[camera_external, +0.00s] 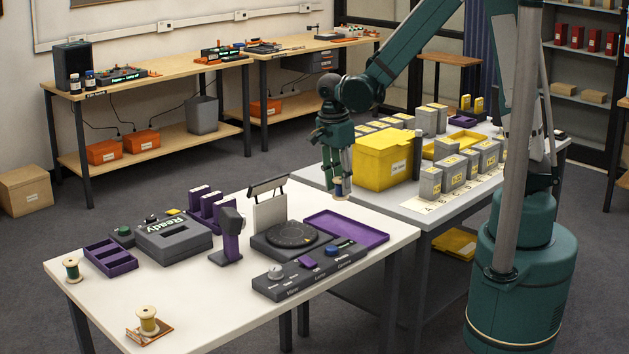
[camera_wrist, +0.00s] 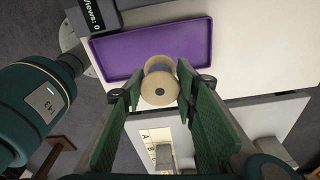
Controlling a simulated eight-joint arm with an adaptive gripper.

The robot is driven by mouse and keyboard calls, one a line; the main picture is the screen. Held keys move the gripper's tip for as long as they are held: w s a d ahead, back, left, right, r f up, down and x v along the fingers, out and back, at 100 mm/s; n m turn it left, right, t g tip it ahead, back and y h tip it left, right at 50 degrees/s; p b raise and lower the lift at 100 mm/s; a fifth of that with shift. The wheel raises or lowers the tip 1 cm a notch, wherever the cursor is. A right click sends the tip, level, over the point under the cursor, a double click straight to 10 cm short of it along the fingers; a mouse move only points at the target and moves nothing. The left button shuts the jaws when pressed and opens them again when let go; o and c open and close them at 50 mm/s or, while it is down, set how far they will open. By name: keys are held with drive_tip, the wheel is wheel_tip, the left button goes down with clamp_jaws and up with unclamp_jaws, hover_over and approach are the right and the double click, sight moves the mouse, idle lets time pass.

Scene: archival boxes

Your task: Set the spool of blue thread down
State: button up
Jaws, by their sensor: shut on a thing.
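My gripper (camera_external: 339,180) is shut on the spool of blue thread (camera_external: 343,188), which hangs low at the fingertips near the far edge of the white table. In the wrist view the spool (camera_wrist: 159,88) sits between the two green finger pads (camera_wrist: 155,92), its pale round end toward the camera and a little blue thread showing. The purple tray (camera_external: 373,238) lies on the table, nearer the external camera than the spool. In the wrist view the tray (camera_wrist: 195,45) lies beyond the spool, whose far end overlaps the tray's edge in the picture.
A dark turntable (camera_external: 291,236) and a control panel (camera_external: 311,268) stand beside the tray. A yellow box (camera_external: 383,160) and several grey boxes occupy the neighbouring table.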

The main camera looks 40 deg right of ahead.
drive_tip(key=s+b, duration=0.1)
drive_tip(key=s, duration=0.9)
drive_tip(key=shift+s+d+f, duration=0.15)
drive_tip(key=shift+s+d, duration=0.05)
drive_tip(key=shift+s, duration=0.05)
drive_tip(key=shift+f, duration=0.1)
drive_tip(key=shift+f+b, duration=0.95)
drive_tip(key=shift+f, duration=1.9)
drive_tip(key=shift+f, duration=0.1)
drive_tip(key=shift+f+b, duration=0.55)
drive_tip(key=shift+f, duration=1.45)
drive_tip(key=shift+f, duration=0.15)
drive_tip(key=o, duration=0.8)
drive_tip(key=shift+o, duration=0.2)
